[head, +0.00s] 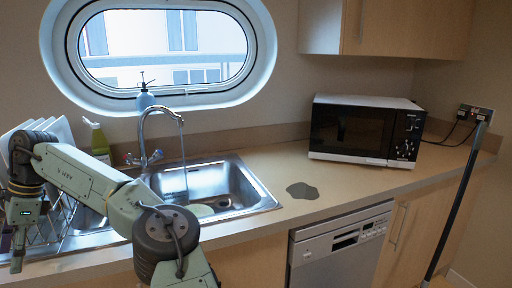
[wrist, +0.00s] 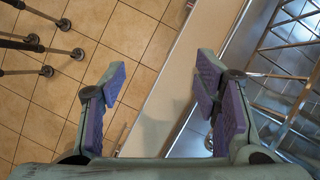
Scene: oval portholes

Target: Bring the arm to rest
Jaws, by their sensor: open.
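My arm reaches from the bottom middle of the head view to the left, in front of the sink. My gripper (head: 16,262) hangs at the far left, by the dish rack (head: 62,222), pointing down. In the wrist view my gripper (wrist: 160,90) is open, its purple-padded fingers wide apart with nothing between them. Below it are the counter's front edge (wrist: 160,118) and the tiled floor (wrist: 60,115). The rack's wires (wrist: 280,45) run close to the right finger; I cannot tell whether they touch.
Water runs from the tap (head: 146,128) into the sink (head: 235,188). A dark puddle (head: 302,191) lies on the counter, with a microwave (head: 365,130) behind it. A dark pole (head: 455,205) leans at the right. Several thin legs with round feet (wrist: 45,70) stand on the floor.

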